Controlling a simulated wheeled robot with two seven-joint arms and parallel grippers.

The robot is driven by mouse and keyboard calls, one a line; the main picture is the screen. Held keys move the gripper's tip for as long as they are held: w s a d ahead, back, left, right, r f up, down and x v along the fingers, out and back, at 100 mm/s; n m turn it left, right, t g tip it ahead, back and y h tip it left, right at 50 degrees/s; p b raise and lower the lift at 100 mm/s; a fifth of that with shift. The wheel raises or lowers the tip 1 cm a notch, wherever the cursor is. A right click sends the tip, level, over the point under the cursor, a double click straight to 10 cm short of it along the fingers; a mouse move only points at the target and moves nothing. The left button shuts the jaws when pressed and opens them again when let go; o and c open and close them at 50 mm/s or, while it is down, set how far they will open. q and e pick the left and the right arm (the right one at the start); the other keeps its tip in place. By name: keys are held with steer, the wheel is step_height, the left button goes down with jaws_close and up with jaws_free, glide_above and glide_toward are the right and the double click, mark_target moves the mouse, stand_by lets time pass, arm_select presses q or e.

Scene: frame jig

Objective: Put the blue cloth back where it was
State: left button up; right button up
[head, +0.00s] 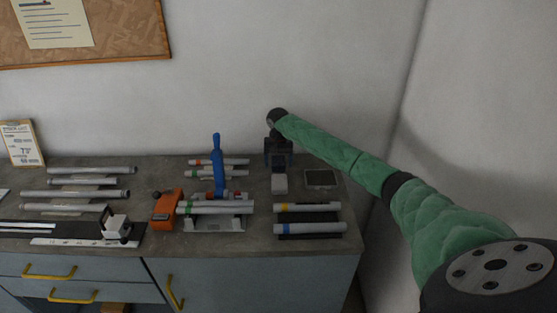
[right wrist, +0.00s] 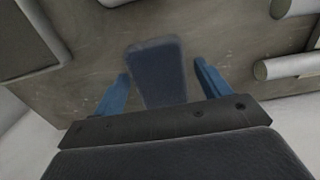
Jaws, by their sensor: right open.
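The blue cloth (right wrist: 156,72) looks like a small, dark, folded pad in the right wrist view. It shows between and beyond the two blue fingers of my right gripper (right wrist: 162,88), with gaps at both sides. The gripper is open and not closed on it. In the head view my right gripper (head: 278,152) points down at the back right of the bench. A small dark bluish patch of the cloth (head: 278,161) shows under it. I cannot tell whether the cloth touches the bench top. My left gripper is not in view.
A white block (head: 280,184) and a grey framed plate (head: 320,178) lie close in front of my right gripper. Grey tubes (head: 310,228) with coloured bands lie on the bench (head: 258,235). A blue upright tool (head: 217,165) and an orange device (head: 166,205) stand left.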

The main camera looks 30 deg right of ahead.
mark_target(279, 161)
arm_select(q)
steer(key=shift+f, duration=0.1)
arm_select(e)
steer(key=shift+r, duration=0.15)
steer(key=shift+r+b, duration=0.3)
steer(key=shift+b, duration=0.05)
step_height(279, 161, up, 4)
steer(key=shift+r+b, duration=0.1)
steer(key=shift+b, duration=1)
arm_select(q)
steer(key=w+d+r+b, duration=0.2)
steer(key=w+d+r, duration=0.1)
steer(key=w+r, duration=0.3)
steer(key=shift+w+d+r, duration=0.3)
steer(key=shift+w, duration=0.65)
arm_select(e)
step_height(279, 161, up, 7)
steer(key=shift+r, duration=0.1)
